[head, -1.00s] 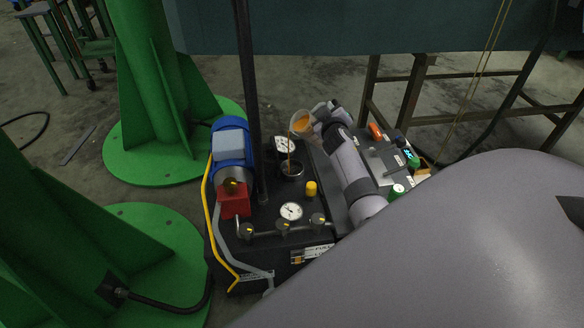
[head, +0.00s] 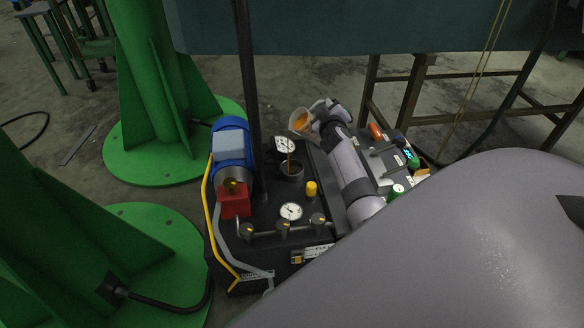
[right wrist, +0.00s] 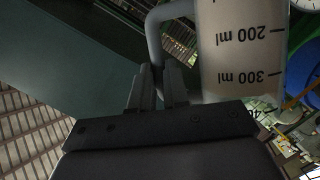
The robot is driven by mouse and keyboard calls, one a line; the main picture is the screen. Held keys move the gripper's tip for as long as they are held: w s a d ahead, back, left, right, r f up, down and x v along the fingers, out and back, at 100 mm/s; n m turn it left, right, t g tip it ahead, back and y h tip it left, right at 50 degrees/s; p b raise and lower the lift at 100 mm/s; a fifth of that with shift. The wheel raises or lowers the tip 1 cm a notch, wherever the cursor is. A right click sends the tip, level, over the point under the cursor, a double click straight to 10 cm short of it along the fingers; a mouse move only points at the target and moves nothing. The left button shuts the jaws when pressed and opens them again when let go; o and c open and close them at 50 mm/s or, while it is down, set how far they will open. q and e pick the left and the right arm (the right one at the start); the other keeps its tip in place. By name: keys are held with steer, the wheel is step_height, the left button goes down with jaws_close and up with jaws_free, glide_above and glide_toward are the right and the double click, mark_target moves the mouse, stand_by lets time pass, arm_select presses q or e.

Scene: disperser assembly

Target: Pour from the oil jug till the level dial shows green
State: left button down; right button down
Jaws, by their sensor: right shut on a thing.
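The oil jug (head: 299,123) is a translucent cup with orange oil, tilted above the dark machine. My right gripper (head: 317,114) is shut on its handle; the handle (right wrist: 155,40) and ml marks show upside down in the right wrist view. A thin orange oil stream (head: 289,160) falls into the round dark filler opening (head: 291,170). A second white dial (head: 291,211) sits nearer. I cannot tell which is the level dial, nor read a green zone. My left gripper is out of view.
A yellow cap (head: 311,188) stands right of the opening. A blue motor (head: 232,143) and red block (head: 235,201) are on the left. A dark upright post (head: 248,90) rises beside the opening. A tray with small items (head: 397,160) lies to the right.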

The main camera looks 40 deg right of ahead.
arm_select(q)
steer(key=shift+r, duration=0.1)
arm_select(e)
steer(key=shift+a+r, duration=0.15)
steer(key=shift+r, duration=0.4)
steer(key=shift+w+a+r+n, duration=0.1)
steer(key=shift+r+n, duration=0.05)
steer(key=shift+n, duration=0.15)
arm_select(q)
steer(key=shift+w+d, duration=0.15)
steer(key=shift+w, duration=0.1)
arm_select(e)
steer(key=shift+r, duration=0.1)
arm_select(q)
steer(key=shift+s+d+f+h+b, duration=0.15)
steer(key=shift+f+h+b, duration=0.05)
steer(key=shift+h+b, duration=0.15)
arm_select(e)
steer(key=shift+a+r+n+h, duration=0.3)
steer(key=shift+n+h, duration=0.1)
stand_by(1.0)
steer(key=shift+a+r, duration=0.1)
stand_by(0.5)
arm_select(q)
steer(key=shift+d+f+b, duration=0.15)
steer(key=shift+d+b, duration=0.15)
steer(key=shift+b, duration=0.15)
arm_select(e)
steer(key=shift+w+a+n, duration=0.1)
steer(key=shift+n, duration=0.2)
